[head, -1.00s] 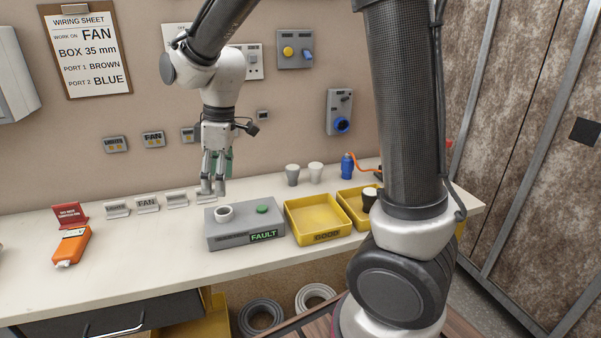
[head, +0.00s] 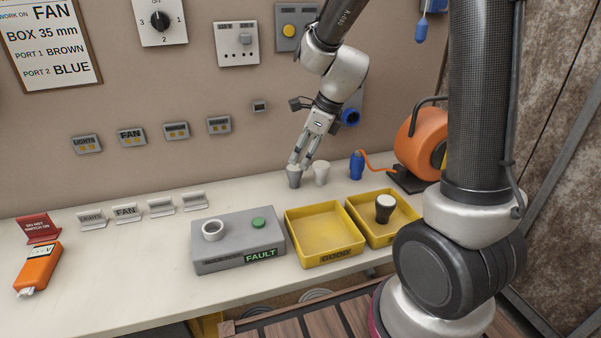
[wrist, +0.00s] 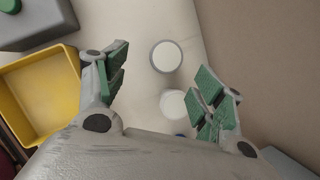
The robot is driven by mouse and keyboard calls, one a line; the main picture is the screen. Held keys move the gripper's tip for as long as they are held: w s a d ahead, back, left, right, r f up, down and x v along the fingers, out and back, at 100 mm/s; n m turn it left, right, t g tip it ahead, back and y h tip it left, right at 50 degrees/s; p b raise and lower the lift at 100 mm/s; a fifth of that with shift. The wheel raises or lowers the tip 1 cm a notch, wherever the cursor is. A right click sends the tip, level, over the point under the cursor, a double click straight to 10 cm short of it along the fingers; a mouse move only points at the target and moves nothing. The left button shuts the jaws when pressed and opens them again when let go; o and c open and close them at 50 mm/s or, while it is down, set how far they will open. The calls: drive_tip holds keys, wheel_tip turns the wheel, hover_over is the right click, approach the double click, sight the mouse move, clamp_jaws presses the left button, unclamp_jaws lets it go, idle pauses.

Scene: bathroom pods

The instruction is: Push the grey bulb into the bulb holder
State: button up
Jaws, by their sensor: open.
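The grey bulb (head: 293,180) stands upright at the back of the bench, left of a white bulb (head: 321,173). My gripper (head: 300,166) is open, pointing down just over the grey bulb, its fingertips near its top. In the wrist view the grey bulb (wrist: 166,57), seen from above as a pale disc with a grey rim, lies between the open fingers' lines, beyond them. The white bulb (wrist: 173,104) is nearer, between the fingers (wrist: 163,85). Contact cannot be told. The bulb holder (head: 213,230), a white empty-looking ring, sits on the grey box (head: 230,255), which reads FAULT.
A yellow tray (head: 325,258) labelled GOOD is beside the box. A second yellow tray (head: 405,240) holds a dark bulb with a pale top (head: 385,208). A blue connector (head: 357,165) and orange reel (head: 424,140) stand at the right. Small label stands (head: 125,212) are at the left.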

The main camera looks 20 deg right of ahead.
sight(295, 167)
drive_tip(key=shift+m, duration=0.6)
drive_tip(key=x, duration=0.5)
drive_tip(key=w+x, duration=0.1)
drive_tip(key=x, duration=0.2)
drive_tip(key=shift+d+r, duration=0.1)
drive_tip(key=shift+d, duration=0.05)
drive_tip(key=c, duration=1.1)
